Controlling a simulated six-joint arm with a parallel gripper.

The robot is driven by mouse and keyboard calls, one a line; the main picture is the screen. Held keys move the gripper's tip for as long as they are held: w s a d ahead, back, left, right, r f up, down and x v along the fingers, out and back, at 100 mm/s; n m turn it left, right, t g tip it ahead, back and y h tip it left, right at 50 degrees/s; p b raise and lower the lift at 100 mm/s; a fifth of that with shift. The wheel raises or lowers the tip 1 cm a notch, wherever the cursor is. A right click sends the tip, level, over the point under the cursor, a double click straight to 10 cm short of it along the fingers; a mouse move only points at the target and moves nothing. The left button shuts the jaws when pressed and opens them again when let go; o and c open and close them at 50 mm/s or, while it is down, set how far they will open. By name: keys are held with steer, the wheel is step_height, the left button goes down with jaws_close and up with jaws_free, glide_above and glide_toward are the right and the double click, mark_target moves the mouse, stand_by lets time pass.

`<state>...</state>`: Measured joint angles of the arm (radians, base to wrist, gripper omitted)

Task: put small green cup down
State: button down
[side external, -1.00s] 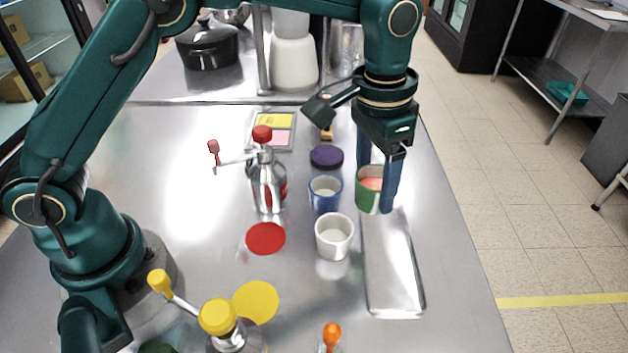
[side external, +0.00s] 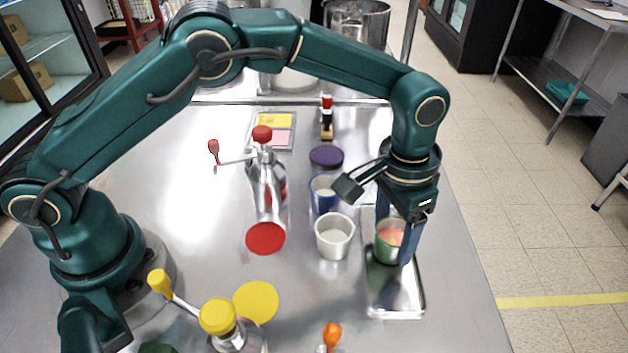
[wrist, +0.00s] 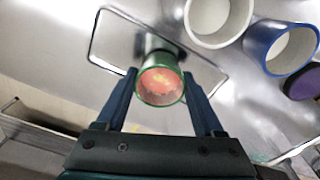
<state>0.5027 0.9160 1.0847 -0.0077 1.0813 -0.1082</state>
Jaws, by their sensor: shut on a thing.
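The small green cup (side external: 383,251) has reddish contents and is upright over the silver tray (side external: 395,299). My gripper (side external: 394,240) is shut on it, with a blue finger on either side. In the wrist view the green cup (wrist: 161,84) sits between the fingers of my gripper (wrist: 162,95), and the tray (wrist: 113,37) lies beneath it. I cannot tell whether the cup's base touches the tray.
A white cup (side external: 334,238) stands just left of the tray, with a blue cup (side external: 322,196) behind it. The tray's front part is bare.

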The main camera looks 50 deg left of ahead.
jaws_free()
steer(key=shift+f, duration=0.15)
steer(key=r, duration=1.2)
steer(key=shift+s+a+r, duration=0.2)
steer(key=shift+s+a, duration=0.05)
steer(key=shift+s, duration=0.05)
